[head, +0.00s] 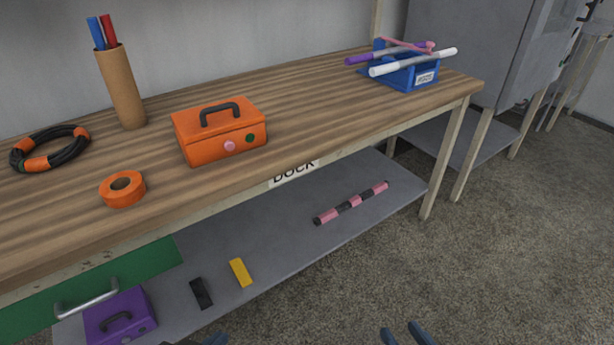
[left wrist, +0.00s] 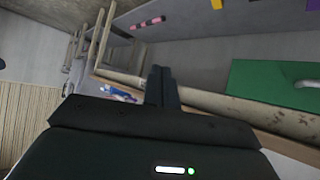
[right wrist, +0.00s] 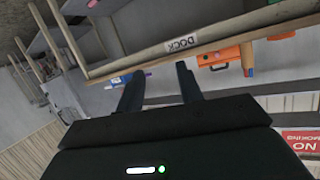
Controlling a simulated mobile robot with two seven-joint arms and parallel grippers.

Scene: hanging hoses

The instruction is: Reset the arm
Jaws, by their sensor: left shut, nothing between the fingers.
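My left gripper (head: 214,340) just shows at the bottom edge of the head view, in front of the lower shelf. In the left wrist view its dark fingers (left wrist: 160,86) are together with nothing between them. My right gripper (head: 407,335) shows at the bottom of the head view, right of the left one, over the carpet. Its two fingertips are apart and empty; the gap also shows in the right wrist view (right wrist: 160,88). Both grippers are in front of the workbench (head: 310,110) and apart from everything on it. Most of both arms is out of the head view.
The bench holds a cable coil (head: 70,150), orange tape (head: 122,189), a cardboard tube (head: 121,88), an orange box (head: 222,140) and a blue holder (head: 405,75). A pink-black bar (head: 352,202) and a purple box (head: 112,315) lie below. The carpet at right is clear.

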